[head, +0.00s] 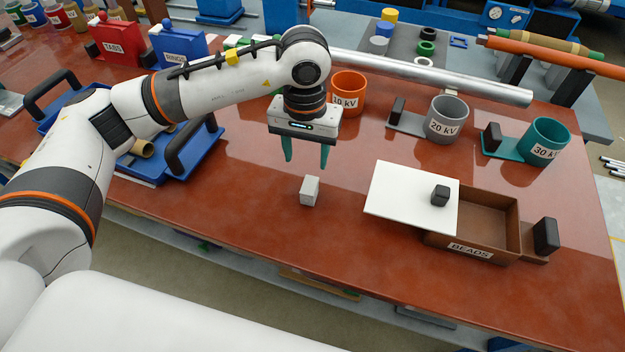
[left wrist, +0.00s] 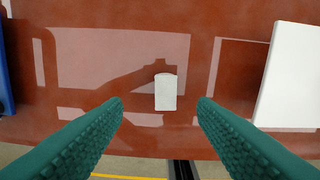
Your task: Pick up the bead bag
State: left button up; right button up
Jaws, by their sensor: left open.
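The bead bag appears to be the small whitish block-shaped item (head: 310,191) standing alone on the red-brown table, left of the white lid. In the left wrist view the whitish item (left wrist: 166,91) lies between the two green fingers, beyond their tips. My left gripper (head: 306,156) points down above and slightly behind it, with its green fingers apart and empty. The gripper also shows in the left wrist view (left wrist: 161,102). The brown box labelled BEADS (head: 510,222) is partly covered by the white lid (head: 405,195) with a black knob. My right gripper is not in view.
An orange cup (head: 348,92), a grey cup (head: 446,120) and a teal cup (head: 543,141) stand behind. A blue tray (head: 205,150) with black handles lies left, under my left arm. A metal rod (head: 430,75) runs along the back. The table around the whitish item is clear.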

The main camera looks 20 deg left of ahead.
aim_at(309, 185)
pick_arm(q)
jog(key=f, duration=0.3)
jog(key=shift+s+f+p, duration=0.2)
jog(key=shift+f+p, duration=0.2)
jog(key=shift+d+f, duration=0.1)
jog(key=shift+f, duration=0.45)
jog(key=f, duration=0.1)
jog(key=f+p, duration=0.1)
jog(key=f, duration=0.1)
jog(key=shift+s+d+f+p, duration=0.1)
jog(key=shift+d+f+p, duration=0.2)
jog(key=shift+p, duration=0.1)
jog(key=shift+f, duration=0.55)
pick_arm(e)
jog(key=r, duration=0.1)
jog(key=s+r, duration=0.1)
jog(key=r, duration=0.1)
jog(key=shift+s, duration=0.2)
